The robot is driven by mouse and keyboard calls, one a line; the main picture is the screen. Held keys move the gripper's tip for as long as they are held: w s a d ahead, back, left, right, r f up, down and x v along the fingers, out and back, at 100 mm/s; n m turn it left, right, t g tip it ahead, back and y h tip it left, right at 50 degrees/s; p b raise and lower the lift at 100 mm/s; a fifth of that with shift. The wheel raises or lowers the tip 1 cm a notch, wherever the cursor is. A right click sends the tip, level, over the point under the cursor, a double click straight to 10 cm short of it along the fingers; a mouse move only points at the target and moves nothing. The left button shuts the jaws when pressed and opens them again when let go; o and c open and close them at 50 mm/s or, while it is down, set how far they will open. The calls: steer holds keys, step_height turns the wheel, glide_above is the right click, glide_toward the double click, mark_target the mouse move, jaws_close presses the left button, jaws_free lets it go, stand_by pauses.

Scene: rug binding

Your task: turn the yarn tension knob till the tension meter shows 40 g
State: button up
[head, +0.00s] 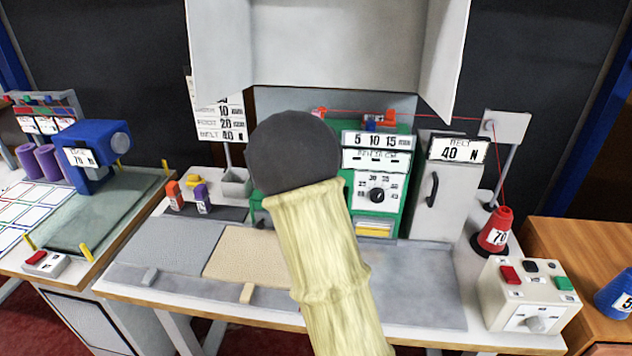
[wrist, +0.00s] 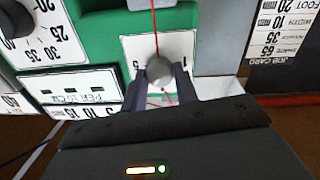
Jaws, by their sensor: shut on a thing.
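In the wrist view my gripper (wrist: 159,80) is shut on a grey round knob (wrist: 158,70), one dark finger on each side. The knob sits before a white scale plate (wrist: 135,48) on the green machine. A "5" and a "1" show on the plate; the knob and fingers cover the rest. In the head view my arm hides the knob and fingers. Red yarn (wrist: 154,18) runs down to the knob. In the head view the yarn comes from a red cone (head: 495,230) marked 70. I cannot make out a tension meter reading in either view.
A black dial knob (head: 377,195) is on the green machine's front (head: 386,227). A grey cabinet (head: 437,200) with a "40 N" sign stands to its right. A control box (head: 530,300) is at the front right. A job card (wrist: 277,40) is at the wrist view's upper right.

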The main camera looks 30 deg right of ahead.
steer(key=shift+f+m+b, duration=0.1)
steer(key=shift+m+b, duration=1.7)
steer(key=o, duration=1)
steer(key=shift+c, duration=0.2)
steer(key=b+v, duration=0.2)
steer(key=v, duration=1.5)
steer(key=shift+s, duration=0.3)
